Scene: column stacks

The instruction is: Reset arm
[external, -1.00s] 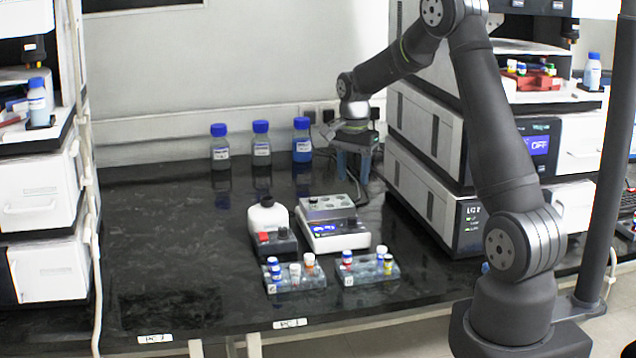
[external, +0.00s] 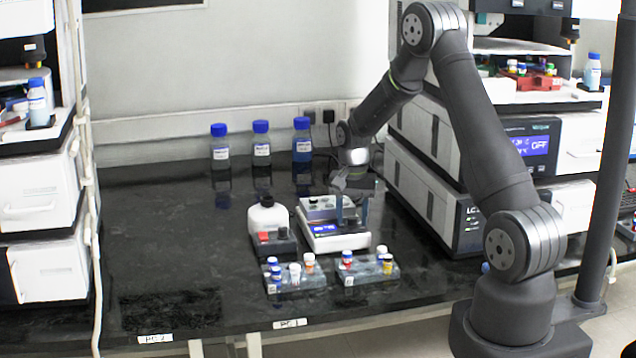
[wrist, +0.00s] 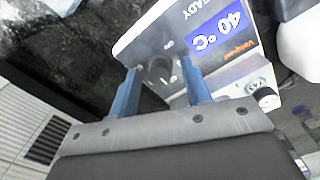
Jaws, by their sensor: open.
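My gripper (external: 352,212) is open and empty, with its blue fingers pointing down over the right side of the white heater device (external: 338,242) in the external view. In the wrist view the two blue fingers of my gripper (wrist: 160,85) stand apart, with the white device (wrist: 145,40) beyond them.
Two clear racks with capped vials, the left rack (external: 297,281) and the right rack (external: 368,272), stand in front of the device. Three blue-capped bottles (external: 261,145) stand at the back. Stacked instruments (external: 432,190) stand at the right.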

